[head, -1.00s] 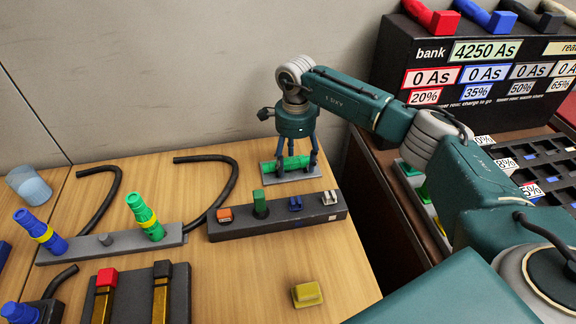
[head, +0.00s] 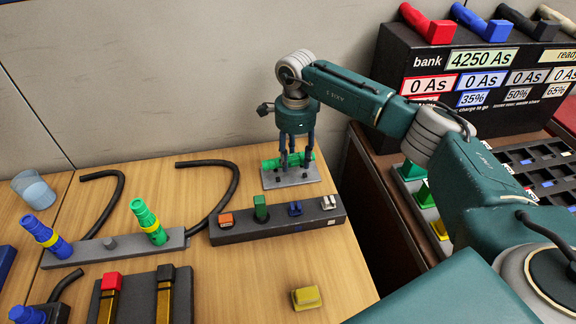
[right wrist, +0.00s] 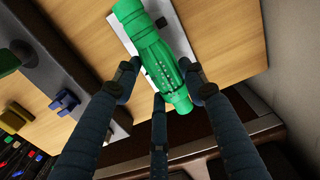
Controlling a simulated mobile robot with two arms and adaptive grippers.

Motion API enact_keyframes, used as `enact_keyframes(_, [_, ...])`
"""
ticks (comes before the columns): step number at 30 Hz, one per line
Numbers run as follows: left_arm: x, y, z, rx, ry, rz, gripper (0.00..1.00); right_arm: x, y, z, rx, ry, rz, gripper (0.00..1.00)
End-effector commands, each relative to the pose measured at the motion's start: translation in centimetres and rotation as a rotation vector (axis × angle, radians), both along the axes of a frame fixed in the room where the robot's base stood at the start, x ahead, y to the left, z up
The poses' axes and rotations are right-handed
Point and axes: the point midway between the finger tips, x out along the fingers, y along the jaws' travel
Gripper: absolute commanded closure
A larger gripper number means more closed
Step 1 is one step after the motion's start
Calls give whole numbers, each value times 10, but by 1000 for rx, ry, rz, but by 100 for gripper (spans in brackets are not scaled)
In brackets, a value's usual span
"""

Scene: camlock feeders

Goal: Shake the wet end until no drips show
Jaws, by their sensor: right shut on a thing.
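A green cylindrical connector (head: 272,163) is at the back of the table, over a small grey plate (head: 290,180). My right gripper (head: 295,160) points down at it and is shut on it. In the right wrist view the green connector (right wrist: 150,52) lies slantwise among the dark fingers, with the plate (right wrist: 187,35) behind it. Rows of small pale dots show on its middle; I cannot tell whether they are drips or surface marks. Whether it touches the plate is unclear. My left gripper is not in view.
A dark block (head: 280,220) with several small coloured pieces stands in front of the plate. A yellow block (head: 307,297) lies front right. The bank box (head: 430,95) stands back right.

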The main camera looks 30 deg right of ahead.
Motion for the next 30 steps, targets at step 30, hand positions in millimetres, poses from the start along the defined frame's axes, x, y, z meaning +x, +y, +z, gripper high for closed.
enact_keyframes(30, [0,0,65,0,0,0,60,1,0,103,0,-4,0,100])
